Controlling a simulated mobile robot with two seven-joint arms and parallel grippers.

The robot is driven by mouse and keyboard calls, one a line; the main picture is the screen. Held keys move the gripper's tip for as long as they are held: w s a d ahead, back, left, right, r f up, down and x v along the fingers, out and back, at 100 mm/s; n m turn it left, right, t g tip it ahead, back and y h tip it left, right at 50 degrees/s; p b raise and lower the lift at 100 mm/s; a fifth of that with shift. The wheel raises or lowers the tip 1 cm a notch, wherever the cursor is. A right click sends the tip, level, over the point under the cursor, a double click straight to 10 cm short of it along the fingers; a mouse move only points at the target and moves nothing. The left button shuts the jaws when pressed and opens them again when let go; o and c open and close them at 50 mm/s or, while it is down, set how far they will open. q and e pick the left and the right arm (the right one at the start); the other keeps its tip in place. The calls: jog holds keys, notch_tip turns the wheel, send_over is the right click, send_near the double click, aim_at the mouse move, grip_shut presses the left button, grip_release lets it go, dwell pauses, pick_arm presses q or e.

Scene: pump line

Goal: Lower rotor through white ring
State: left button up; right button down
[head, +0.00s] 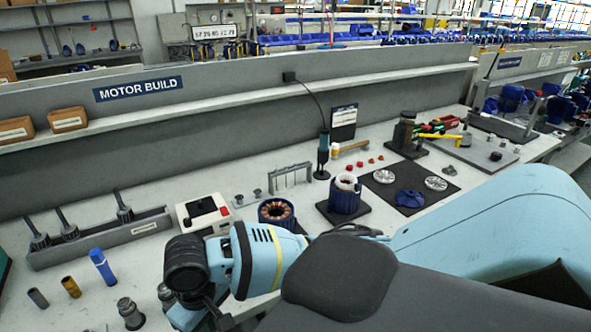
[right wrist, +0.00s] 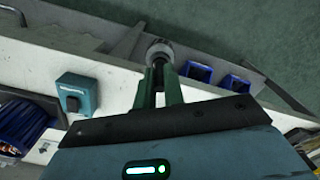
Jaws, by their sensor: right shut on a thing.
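In the right wrist view my right gripper (right wrist: 158,72) has its green fingers shut on a grey round metal part, which looks like the rotor (right wrist: 158,50). It is seen nearly end-on, so its length and tilt are unclear. In the head view the white ring (head: 346,180) sits on top of a blue finned motor housing (head: 344,201), on a dark mat right of the middle. My right arm crosses the lower part of the head view; its fingers and the held part cannot be made out there. My left gripper is in neither view.
A blue housing with copper windings (head: 276,210) stands left of the ringed one. Rotors with upright shafts (head: 68,229) stand in a grey rack (head: 100,243) at the left. A white box with a red button (head: 203,212) is beside it. A grey partition (head: 240,100) runs behind.

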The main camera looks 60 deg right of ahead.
jog(key=s+f+m, duration=0.1)
jog(key=s+f, duration=0.4)
jog(key=shift+s+f, duration=0.3)
jog(key=shift+s, duration=0.05)
